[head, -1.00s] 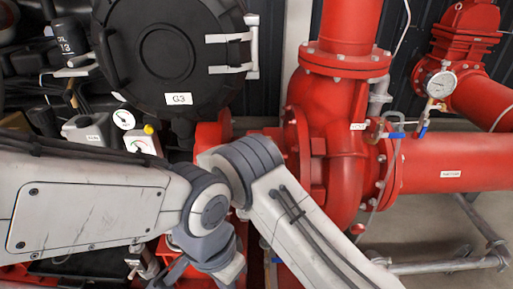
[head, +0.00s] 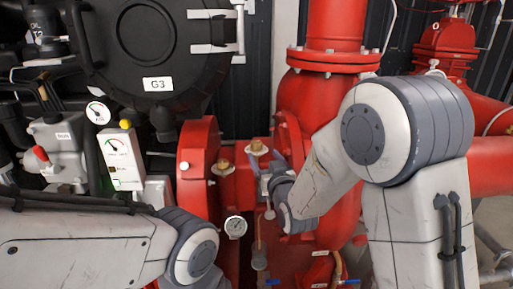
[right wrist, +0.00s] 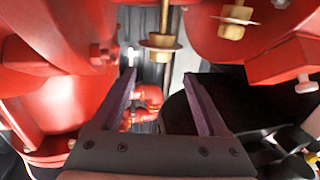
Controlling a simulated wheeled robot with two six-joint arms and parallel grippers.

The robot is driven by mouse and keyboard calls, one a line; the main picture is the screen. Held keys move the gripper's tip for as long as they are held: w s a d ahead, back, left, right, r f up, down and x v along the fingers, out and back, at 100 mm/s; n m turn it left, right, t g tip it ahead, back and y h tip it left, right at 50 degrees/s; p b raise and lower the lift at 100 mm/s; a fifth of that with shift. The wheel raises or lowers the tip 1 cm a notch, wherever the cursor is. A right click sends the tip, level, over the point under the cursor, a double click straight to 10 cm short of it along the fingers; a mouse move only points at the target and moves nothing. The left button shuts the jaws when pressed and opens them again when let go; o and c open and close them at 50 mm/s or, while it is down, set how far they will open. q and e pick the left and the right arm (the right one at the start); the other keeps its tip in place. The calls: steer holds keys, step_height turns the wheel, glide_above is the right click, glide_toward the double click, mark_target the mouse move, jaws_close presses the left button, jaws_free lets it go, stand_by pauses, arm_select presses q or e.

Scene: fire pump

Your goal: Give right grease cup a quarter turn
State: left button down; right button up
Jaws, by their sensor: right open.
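The right grease cup (head: 258,147) is a small brass fitting on the red pump housing, just right of the left grease cup (head: 227,161). My right gripper (head: 262,172) is close below the right cup in the head view. In the right wrist view, its two dark fingers (right wrist: 160,76) are apart with nothing between them. A brass cup on a stem (right wrist: 160,42), which looks like the right one, lies above the fingertips, centred between their lines. The other brass cup (right wrist: 234,24) is further right there. My left gripper is out of the picture.
The black engine part marked G3 (head: 155,50) and a red flange (head: 198,160) stand left of the cups. The red pump casing (head: 343,215) is close on the right. A small round gauge (head: 236,227) sits below the cups.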

mark_target(258, 145)
steer(key=x, duration=0.9)
steer(key=shift+w, duration=0.15)
jaws_close()
